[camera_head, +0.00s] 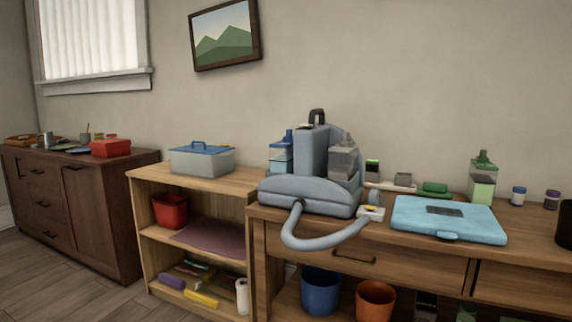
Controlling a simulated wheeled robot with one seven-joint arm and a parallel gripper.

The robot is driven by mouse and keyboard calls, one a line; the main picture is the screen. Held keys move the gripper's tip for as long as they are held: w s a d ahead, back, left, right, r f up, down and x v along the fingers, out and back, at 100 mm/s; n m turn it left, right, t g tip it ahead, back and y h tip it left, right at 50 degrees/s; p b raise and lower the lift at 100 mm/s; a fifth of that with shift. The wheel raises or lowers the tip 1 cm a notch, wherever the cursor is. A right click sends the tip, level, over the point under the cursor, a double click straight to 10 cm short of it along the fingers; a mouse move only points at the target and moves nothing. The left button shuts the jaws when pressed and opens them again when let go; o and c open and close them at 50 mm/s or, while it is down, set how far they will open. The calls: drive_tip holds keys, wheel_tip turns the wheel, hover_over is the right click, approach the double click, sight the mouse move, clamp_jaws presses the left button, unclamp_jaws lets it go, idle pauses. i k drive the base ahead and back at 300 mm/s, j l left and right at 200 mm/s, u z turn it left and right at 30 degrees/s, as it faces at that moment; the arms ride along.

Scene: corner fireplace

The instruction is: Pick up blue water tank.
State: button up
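A blue water tank (280,157) with a blue cap stands at the left side of a grey cleaning machine (324,148). The machine's rounded front body hides the tank's lower part. I cannot tell whether the tank is fixed to the machine or only beside it. A grey tank (343,160) sits on the machine's right side. The machine stands on the left end of a wooden desk (290,226), with its grey hose (322,242) looping over the front edge. My gripper is not in view.
A light blue case (447,218) lies on the desk right of the machine. A green-capped bottle (483,178) and small jars stand behind it. A lower shelf (140,174) at left holds a lidded box (202,160). A blue bucket (321,290) and orange bucket (375,300) stand below the desktop.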

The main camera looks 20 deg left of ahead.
sight(281, 160)
drive_tip(key=i+j, duration=0.1)
drive_tip(key=j, duration=0.35)
drive_tip(key=i+j+z, duration=0.15)
drive_tip(key=j, duration=0.35)
drive_tip(key=i+j, duration=0.1)
drive_tip(key=j, duration=0.35)
drive_tip(key=z, duration=0.05)
